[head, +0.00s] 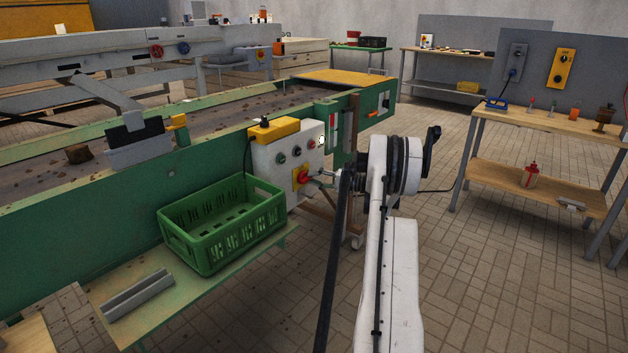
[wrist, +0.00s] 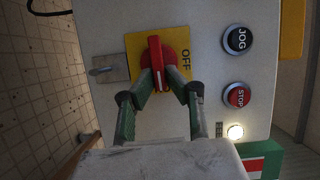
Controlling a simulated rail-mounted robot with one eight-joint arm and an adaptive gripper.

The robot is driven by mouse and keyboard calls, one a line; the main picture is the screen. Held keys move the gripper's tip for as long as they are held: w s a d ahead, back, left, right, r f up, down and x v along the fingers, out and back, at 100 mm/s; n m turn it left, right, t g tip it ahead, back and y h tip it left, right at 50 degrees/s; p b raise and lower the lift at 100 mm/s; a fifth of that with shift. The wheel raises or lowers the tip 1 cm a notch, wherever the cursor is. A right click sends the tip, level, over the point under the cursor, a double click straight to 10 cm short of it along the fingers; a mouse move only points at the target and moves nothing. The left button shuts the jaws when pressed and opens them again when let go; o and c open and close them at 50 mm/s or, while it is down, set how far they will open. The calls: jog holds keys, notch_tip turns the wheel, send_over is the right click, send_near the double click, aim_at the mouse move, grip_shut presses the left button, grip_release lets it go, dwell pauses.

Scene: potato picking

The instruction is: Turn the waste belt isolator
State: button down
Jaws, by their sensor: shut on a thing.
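The waste belt isolator is a red rotary handle (wrist: 156,50) on a yellow plate (wrist: 134,44) marked OFF. In the wrist view the handle runs top to bottom, and the OFF label lies to its right. In the head view the isolator (head: 301,177) is low on the pale control box (head: 272,160) on the green conveyor's side. My gripper (wrist: 158,78) is shut on the handle, one finger on each side of its lower end. The fingertips partly cover that end. In the head view my gripper (head: 316,178) reaches the box from the right.
JOG (wrist: 237,39) and STOP (wrist: 237,95) buttons and a lit lamp (wrist: 235,132) are on the same panel. A metal tab (wrist: 104,70) sits beside the yellow plate. A green crate (head: 188,247) stands on a shelf below left. Open floor lies right, before a workbench (head: 540,125).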

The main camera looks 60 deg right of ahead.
jog(key=shift+m, duration=0.3)
dwell(0.4)
jog(key=c, duration=1.8)
grip_release()
jog(key=shift+f, duration=0.1)
jog(key=shift+o, duration=0.2)
jog(key=v, duration=1.2)
jog(key=shift+a, duration=0.1)
